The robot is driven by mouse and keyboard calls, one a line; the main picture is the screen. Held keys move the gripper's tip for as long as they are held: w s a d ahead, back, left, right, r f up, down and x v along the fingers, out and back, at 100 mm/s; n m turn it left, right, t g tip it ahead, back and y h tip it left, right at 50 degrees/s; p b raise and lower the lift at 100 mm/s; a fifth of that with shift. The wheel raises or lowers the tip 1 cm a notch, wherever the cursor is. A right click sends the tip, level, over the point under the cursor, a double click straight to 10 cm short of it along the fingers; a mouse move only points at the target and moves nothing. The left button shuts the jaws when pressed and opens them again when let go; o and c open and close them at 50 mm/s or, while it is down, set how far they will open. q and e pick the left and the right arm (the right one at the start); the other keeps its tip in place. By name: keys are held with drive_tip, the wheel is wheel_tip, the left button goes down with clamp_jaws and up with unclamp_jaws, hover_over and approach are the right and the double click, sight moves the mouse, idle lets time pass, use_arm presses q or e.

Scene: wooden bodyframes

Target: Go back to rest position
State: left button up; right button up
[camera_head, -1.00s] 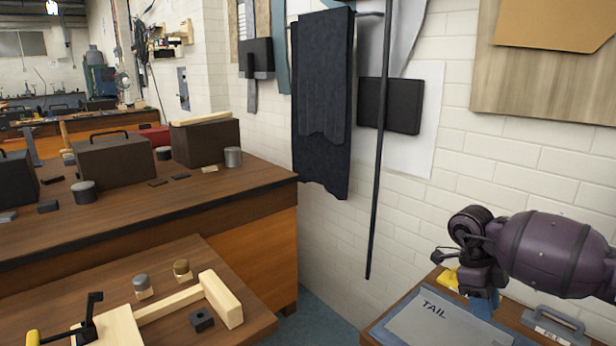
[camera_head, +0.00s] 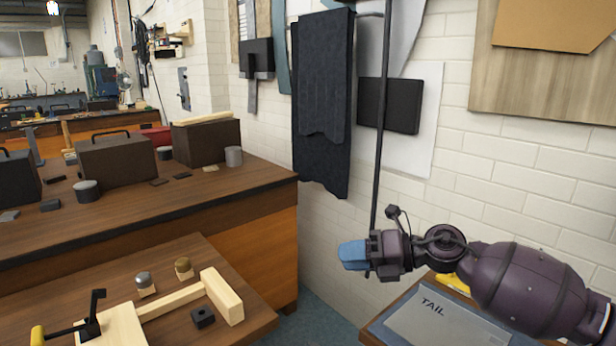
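My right arm comes in from the right edge. Its gripper (camera_head: 353,255) has blue fingers and points left, in front of the white brick wall and left of the board marked TAIL (camera_head: 432,313). The fingers are seen side-on and overlap, so I cannot tell whether they are open or shut. No object shows at the fingertips. My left gripper is not in view.
A wooden frame (camera_head: 185,301) with a clamp (camera_head: 92,318) lies on the near left table, beside a small black block (camera_head: 203,317). A workbench with dark cases (camera_head: 117,160) stands behind. A thin dark pole (camera_head: 381,120) hangs behind my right gripper.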

drive_tip(key=s+d+f+m+t+h, duration=0.45)
drive_tip(key=f+m+t, duration=0.3)
drive_tip(key=m, duration=0.75)
drive_tip(key=s+d+f+m+t+h, duration=0.3)
drive_tip(key=d+f+m+t+h, duration=0.4)
drive_tip(key=m, duration=0.8)
drive_tip(key=s+d+f+m+g+h, duration=0.1)
drive_tip(key=s+d+f+m+g, duration=0.2)
drive_tip(key=s+f, duration=0.6)
drive_tip(key=s+d+f+m+g+h, duration=0.2)
drive_tip(key=s+f, duration=0.8)
drive_tip(key=s, duration=0.6)
drive_tip(key=d+m+g, duration=0.1)
drive_tip(key=d+m, duration=0.1)
drive_tip(key=m, duration=0.1)
drive_tip(key=shift+d+m+g, duration=0.3)
drive_tip(key=shift+m+g, duration=0.05)
drive_tip(key=shift+m, duration=0.05)
drive_tip(key=shift+h, duration=0.25)
